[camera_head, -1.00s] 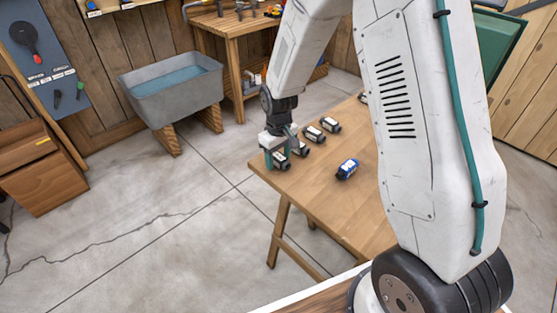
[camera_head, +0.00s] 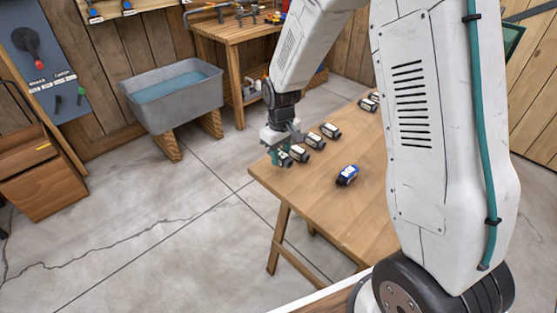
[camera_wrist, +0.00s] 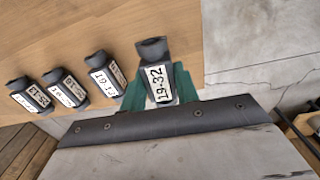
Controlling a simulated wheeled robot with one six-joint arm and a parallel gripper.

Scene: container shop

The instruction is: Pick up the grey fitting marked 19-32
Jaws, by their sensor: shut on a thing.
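The grey fitting marked 19-32 (camera_wrist: 158,84) is between the teal fingers of my gripper (camera_wrist: 156,82) in the wrist view. Its white label faces the camera and its dark end points to the top of the picture. My gripper is shut on it. In the head view my gripper (camera_head: 279,156) is at the near left corner of the wooden table (camera_head: 310,196), and the held fitting (camera_head: 285,160) shows partly below it. I cannot tell whether the fitting touches the table top.
Three similar grey fittings with white labels stand in a row left of the held one in the wrist view; the nearest is this labelled fitting (camera_wrist: 103,84). A blue fitting (camera_head: 347,175) lies apart on the table. A grey basin (camera_head: 175,90) stands beyond on the floor.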

